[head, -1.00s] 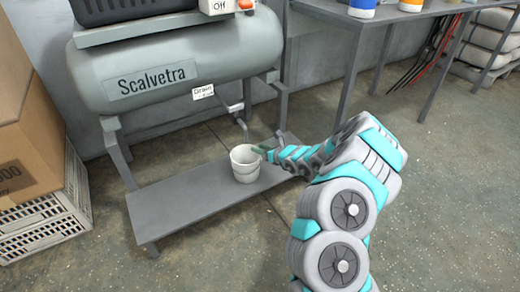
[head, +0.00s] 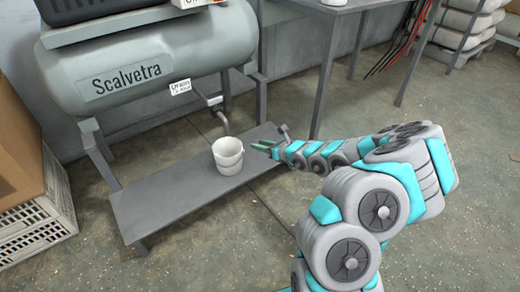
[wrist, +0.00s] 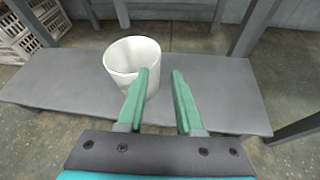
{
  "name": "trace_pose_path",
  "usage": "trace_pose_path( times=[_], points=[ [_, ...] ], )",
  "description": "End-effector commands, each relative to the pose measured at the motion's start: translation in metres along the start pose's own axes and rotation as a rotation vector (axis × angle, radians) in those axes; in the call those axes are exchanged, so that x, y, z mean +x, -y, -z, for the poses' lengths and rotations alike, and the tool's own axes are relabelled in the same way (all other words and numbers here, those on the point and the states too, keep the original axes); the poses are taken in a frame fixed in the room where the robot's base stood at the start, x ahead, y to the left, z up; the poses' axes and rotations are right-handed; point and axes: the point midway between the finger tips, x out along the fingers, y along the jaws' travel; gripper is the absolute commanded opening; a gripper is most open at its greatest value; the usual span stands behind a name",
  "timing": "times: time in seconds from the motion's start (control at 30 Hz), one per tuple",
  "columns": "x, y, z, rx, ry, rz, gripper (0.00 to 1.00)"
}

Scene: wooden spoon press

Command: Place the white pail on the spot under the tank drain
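The white pail (head: 228,156) stands upright on the low grey shelf (head: 160,205) below the tank, and it also shows in the wrist view (wrist: 128,62). The grey tank (head: 150,70) reads "Scalvetra" and has a "Drain" tag (head: 180,87). Its drain pipe (head: 223,117) bends down just behind the pail in the head view. I cannot tell whether the pail is exactly beneath the outlet. My gripper (wrist: 160,82) is open, its two green fingers apart with nothing between them. It is to the right of the pail in the head view (head: 265,147).
A white crate (head: 38,222) and a cardboard box (head: 15,145) stand at the left. A table leg (head: 325,85) rises behind my arm. The shelf's left part is clear, and the floor in front is open.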

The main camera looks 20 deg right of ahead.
Motion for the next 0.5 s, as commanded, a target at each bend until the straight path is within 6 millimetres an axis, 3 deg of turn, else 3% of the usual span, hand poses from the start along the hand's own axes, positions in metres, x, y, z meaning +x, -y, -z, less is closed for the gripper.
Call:
trace_pose_path(
  times=[0.17,0.27,0.37,0.5],
  points=[
    [-0.002,-0.005,-0.008,-0.024,0.01,-0.011,0.35],
    [-0.002,-0.027,-0.038,-0.124,0.048,-0.058,0.35],
    [-0.007,-0.072,-0.084,-0.309,0.108,-0.149,0.35],
    [-0.029,-0.161,-0.142,-0.635,0.207,-0.32,0.35]
  ],
)
